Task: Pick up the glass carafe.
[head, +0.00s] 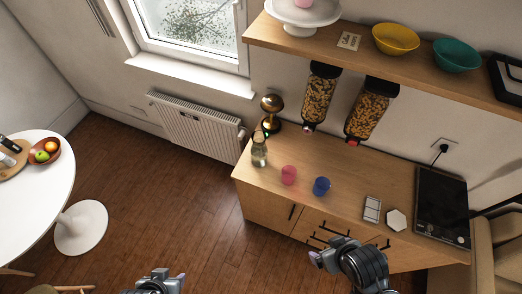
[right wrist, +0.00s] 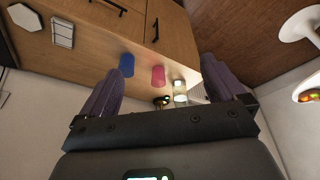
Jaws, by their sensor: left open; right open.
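The clear glass carafe (head: 259,153) stands upright near the left end of the wooden counter in the head view. It also shows in the right wrist view (right wrist: 180,92), small and far off between the fingers, beyond the cups. My left gripper (head: 165,279) is at the bottom edge of the head view, partly cut off, open and well away from the counter. My right gripper (head: 322,256) is in front of the counter's lower drawers, far from the carafe. In the right wrist view its two purple fingers (right wrist: 160,78) are spread with nothing between them.
A pink cup (head: 289,175) and a blue cup (head: 322,186) stand right of the carafe. A brass lamp (head: 272,108) stands behind it. Cereal dispensers (head: 319,97) hang under the shelf (head: 370,58). A white round table (head: 40,190) is far left. The floor between is clear.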

